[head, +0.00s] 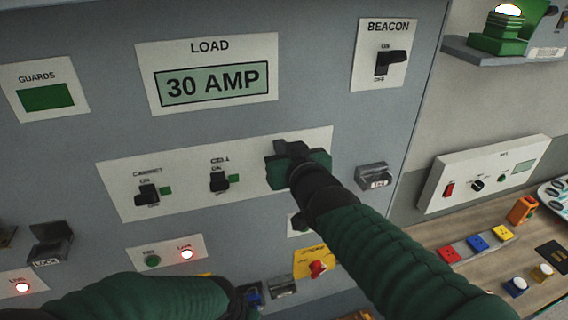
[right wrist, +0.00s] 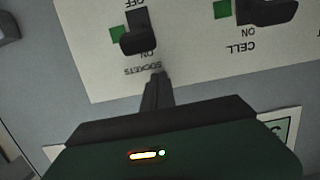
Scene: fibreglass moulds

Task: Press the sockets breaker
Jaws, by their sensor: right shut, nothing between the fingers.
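The sockets breaker (right wrist: 137,40) is a black toggle with a green square beside it, upside down in the right wrist view. Its SOCKETS label lies between it and my fingertips. In the head view it is hidden behind my right gripper (head: 283,150), at the right end of the white breaker plate (head: 112,190). My right gripper is shut and empty; its fingertips (right wrist: 156,82) point at the plate by the label, seemingly apart from the toggle. Contact with the plate cannot be judged. My left arm enters at the lower left; its fingers do not show.
The cell breaker (head: 218,182) and cabinet breaker (head: 147,195) sit on the same plate. A beacon switch (head: 390,62) is above right, a load display (head: 212,82) above. A lock bracket (head: 375,178) juts out to the right. A red knob (head: 317,268) lies below.

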